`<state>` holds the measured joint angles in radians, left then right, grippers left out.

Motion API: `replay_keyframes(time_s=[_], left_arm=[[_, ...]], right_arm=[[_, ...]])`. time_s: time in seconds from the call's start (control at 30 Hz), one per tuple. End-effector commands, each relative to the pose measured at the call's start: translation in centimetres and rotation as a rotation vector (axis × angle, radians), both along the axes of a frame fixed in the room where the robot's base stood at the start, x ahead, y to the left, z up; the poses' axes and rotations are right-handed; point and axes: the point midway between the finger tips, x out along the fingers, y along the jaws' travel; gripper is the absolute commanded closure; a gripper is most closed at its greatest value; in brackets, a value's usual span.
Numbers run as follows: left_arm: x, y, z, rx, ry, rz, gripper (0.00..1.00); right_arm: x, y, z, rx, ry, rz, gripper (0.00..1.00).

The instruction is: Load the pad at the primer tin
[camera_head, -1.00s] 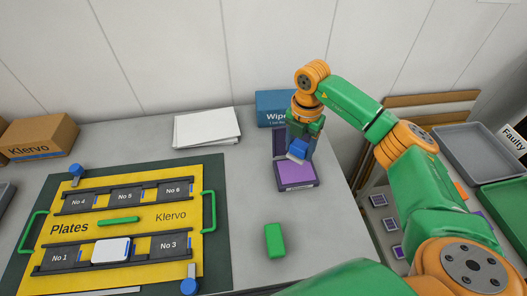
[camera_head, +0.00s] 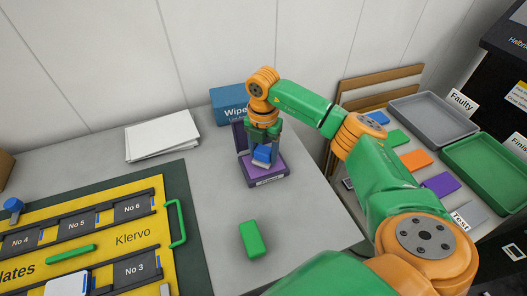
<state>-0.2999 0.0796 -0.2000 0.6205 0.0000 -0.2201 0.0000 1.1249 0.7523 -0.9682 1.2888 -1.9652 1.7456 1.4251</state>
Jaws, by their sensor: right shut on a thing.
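My right gripper (camera_head: 264,140) points down over an open purple tin (camera_head: 265,181) and is shut on a small blue block (camera_head: 262,154), the stamp or pad holder. The tin's dark lid (camera_head: 238,138) stands up at its back left. A purple inked surface (camera_head: 270,167) shows in front of the block. The block is low over this surface; its underside is hidden, so I cannot tell whether it touches. The tin's front label is too small to read. My left gripper is out of view.
A green block (camera_head: 253,239) lies in front of the tin. A blue Wipes box (camera_head: 230,104) and white sheets (camera_head: 162,137) are behind. The yellow plate board (camera_head: 120,240) is at left. At right are a grey tray (camera_head: 432,117), a green tray (camera_head: 492,170) and several coloured plates.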

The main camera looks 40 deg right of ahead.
Motion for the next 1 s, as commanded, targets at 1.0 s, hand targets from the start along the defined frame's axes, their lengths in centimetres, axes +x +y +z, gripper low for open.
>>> replay_keyframes(time_s=[1.0], left_arm=[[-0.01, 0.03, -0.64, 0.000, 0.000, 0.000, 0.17]], right_arm=[[0.00, 0.01, -0.91, 0.000, 0.000, 0.000, 0.83]])
